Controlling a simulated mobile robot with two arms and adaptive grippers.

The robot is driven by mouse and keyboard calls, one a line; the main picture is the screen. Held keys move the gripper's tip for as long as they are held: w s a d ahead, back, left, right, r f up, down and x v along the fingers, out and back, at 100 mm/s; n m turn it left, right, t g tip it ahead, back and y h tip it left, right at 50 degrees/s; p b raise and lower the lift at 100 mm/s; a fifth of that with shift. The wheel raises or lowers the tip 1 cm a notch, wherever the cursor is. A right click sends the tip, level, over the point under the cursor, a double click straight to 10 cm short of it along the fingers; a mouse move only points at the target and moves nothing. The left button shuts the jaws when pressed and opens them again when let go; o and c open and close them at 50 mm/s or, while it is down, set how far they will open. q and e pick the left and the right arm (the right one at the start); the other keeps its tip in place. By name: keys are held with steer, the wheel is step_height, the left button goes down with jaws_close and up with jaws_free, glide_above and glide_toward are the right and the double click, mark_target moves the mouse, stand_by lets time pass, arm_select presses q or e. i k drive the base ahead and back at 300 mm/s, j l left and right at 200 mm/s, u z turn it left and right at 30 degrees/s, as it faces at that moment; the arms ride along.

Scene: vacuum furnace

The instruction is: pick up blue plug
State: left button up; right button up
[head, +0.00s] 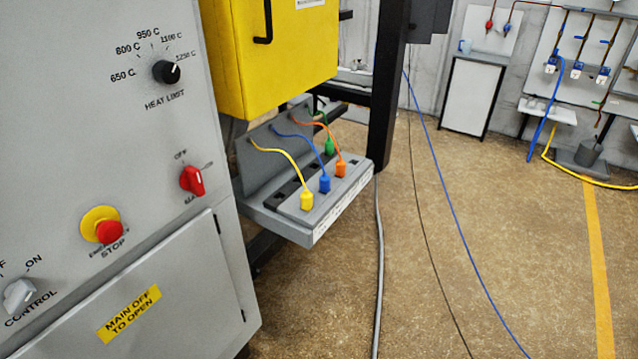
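The blue plug (325,183) stands upright on a grey plug shelf (280,222) fixed below a yellow box. A blue cable runs from its top back to the upright grey panel behind the shelf. A yellow plug (306,200) is to its left and nearer. An orange plug (340,167) is to its right, and a green plug (329,146) is farther back. Neither of my grippers shows in the head view.
A grey control cabinet (195,90) with knobs and a red stop button (109,231) fills the left. A yellow box (280,60) hangs above the shelf, and a black post (388,100) stands behind it. Cables cross the floor; the speckled floor (480,200) is otherwise mostly open.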

mark_target(324, 179)
steer(key=i+l+u, duration=0.1)
steer(key=u, duration=0.95)
steer(key=i+l+u, duration=0.1)
steer(key=l+u, duration=0.25)
steer(key=l, duration=0.2)
steer(key=l+u, duration=0.4)
steer(key=l, duration=0.15)
steer(key=l+u, duration=0.35)
steer(key=l, duration=0.2)
steer(key=k, duration=0.05)
